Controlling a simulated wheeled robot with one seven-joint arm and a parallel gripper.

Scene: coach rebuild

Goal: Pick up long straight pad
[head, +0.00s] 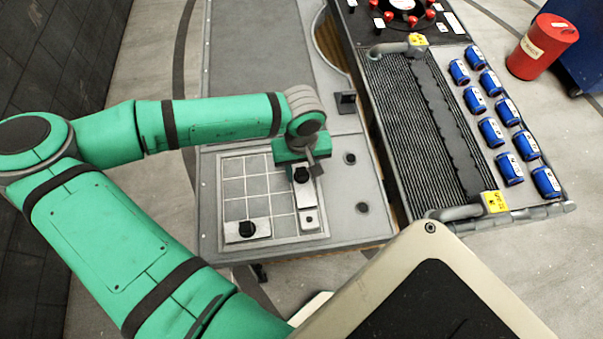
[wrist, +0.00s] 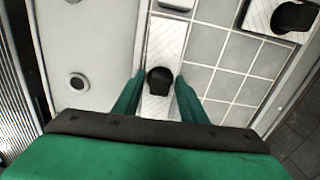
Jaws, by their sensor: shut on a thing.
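A long straight pale pad (wrist: 168,40) with a black knob lies lengthwise along one edge of the gridded tray. In the head view the pad (head: 306,197) is at the tray's right side, partly covered by my gripper. My gripper (wrist: 159,80) has its two green fingers on either side of the pad, at the knob, and is shut on it. In the head view my gripper (head: 303,167) is above the pad's far end. I cannot tell whether the pad is clear of the tray.
The gridded tray (head: 257,193) also holds a pale pad with a black knob (head: 235,237) at its near left. A small pale block (head: 309,222) is at its near right corner. A ribbed panel with several blue canisters (head: 490,131) is to the right, and a red can (head: 541,47) stands beyond.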

